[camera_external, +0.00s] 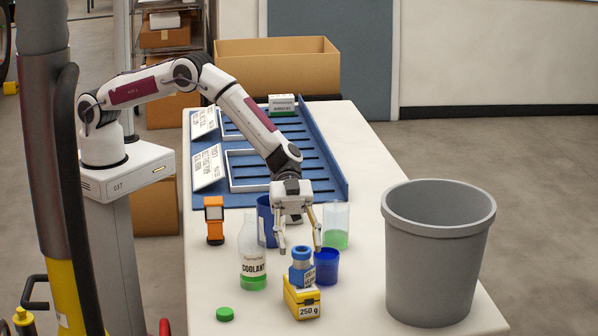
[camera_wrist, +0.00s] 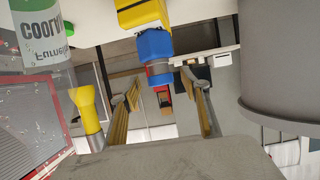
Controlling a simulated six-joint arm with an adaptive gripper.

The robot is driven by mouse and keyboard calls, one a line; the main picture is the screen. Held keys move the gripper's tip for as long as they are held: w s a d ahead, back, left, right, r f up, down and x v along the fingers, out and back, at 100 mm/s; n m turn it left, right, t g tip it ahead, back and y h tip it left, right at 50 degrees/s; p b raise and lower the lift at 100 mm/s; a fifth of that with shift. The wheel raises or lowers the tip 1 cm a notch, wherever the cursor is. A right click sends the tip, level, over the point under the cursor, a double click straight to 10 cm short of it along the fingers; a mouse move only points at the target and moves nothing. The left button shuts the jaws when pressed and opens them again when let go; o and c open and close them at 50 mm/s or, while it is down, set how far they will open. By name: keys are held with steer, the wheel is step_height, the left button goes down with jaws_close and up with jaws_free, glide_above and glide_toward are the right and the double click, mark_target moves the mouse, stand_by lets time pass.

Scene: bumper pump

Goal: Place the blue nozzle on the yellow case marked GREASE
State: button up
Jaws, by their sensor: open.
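The yellow case (camera_external: 302,302) stands near the front of the table with a "250 g" label; I cannot read GREASE on it. The blue nozzle (camera_external: 301,256) appears upright on top of the case. In the wrist view the nozzle (camera_wrist: 154,46) adjoins the yellow case (camera_wrist: 143,13), which is cut off by the top edge. My gripper (camera_external: 299,250) is open just above and behind the nozzle, its fingers apart. In the wrist view the gripper's fingers (camera_wrist: 160,84) show on both sides of the nozzle's free end, with no visible grip on it.
A coolant bottle (camera_external: 252,262) and green cap (camera_external: 225,314) are to the left. A blue cup (camera_external: 327,267) is close right of the case, with a clear green-filled container (camera_external: 336,226) behind. A large grey bin (camera_external: 438,260) stands right. A blue tray (camera_external: 325,170) lies farther back.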

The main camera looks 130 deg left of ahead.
steer(key=v, duration=0.7)
steer(key=shift+s, duration=0.25)
steer(key=shift+a, duration=0.15)
steer(key=shift+r, duration=0.15)
